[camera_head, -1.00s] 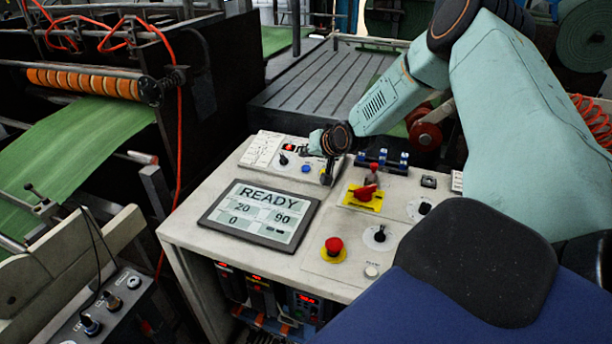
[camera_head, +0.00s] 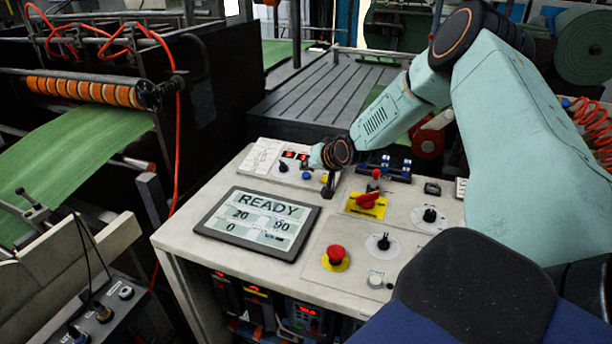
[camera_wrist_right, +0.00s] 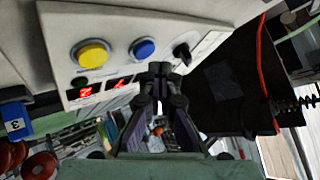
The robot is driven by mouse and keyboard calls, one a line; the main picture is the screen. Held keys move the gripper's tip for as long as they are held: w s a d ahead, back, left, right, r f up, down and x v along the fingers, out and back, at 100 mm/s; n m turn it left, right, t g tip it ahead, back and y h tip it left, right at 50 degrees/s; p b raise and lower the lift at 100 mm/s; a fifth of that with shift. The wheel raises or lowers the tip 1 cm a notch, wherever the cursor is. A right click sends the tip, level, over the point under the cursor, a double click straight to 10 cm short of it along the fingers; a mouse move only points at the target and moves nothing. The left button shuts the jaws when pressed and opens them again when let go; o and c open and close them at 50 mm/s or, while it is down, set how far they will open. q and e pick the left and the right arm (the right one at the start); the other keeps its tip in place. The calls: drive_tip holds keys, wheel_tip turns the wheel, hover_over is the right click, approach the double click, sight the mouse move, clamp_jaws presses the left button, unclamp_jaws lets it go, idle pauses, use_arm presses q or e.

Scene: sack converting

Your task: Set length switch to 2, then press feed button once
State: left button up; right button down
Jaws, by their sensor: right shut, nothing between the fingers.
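A small control box with a sloped face (camera_head: 264,156) stands at the back of the console. It bears a black rotary switch (camera_head: 283,167), a blue button (camera_head: 306,175) and two small red displays (camera_head: 296,155). In the right wrist view I see the black switch (camera_wrist_right: 182,52), the blue button (camera_wrist_right: 143,47), a yellow button (camera_wrist_right: 90,55) and the red displays (camera_wrist_right: 101,88), whose digits I cannot read surely. My right gripper (camera_wrist_right: 160,72) is shut and empty. Its tips appear near the switch and blue button in the picture; contact cannot be told. My left gripper is not in view. Labels are unreadable.
The screen (camera_head: 258,222) reads READY, 20, 90 and 0. A red mushroom button (camera_head: 336,254), a red rotary handle on a yellow plate (camera_head: 368,201), a black knob (camera_head: 383,241) and a white button (camera_head: 375,281) are on the console. Green web (camera_head: 70,155) runs at left.

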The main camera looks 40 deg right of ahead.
drive_tip(key=shift+s, duration=0.1)
idle(0.6)
drive_tip(key=shift+f, duration=0.1)
drive_tip(key=shift+d+f+b, duration=0.1)
drive_tip(key=shift+f+b, duration=0.2)
drive_tip(key=shift+b, duration=0.2)
drive_tip(key=shift+f+b, duration=0.45)
drive_tip(key=shift+b, duration=0.25)
idle(0.9)
idle(0.4)
drive_tip(key=shift+r+p, duration=0.9)
drive_tip(key=shift+p, duration=0.15)
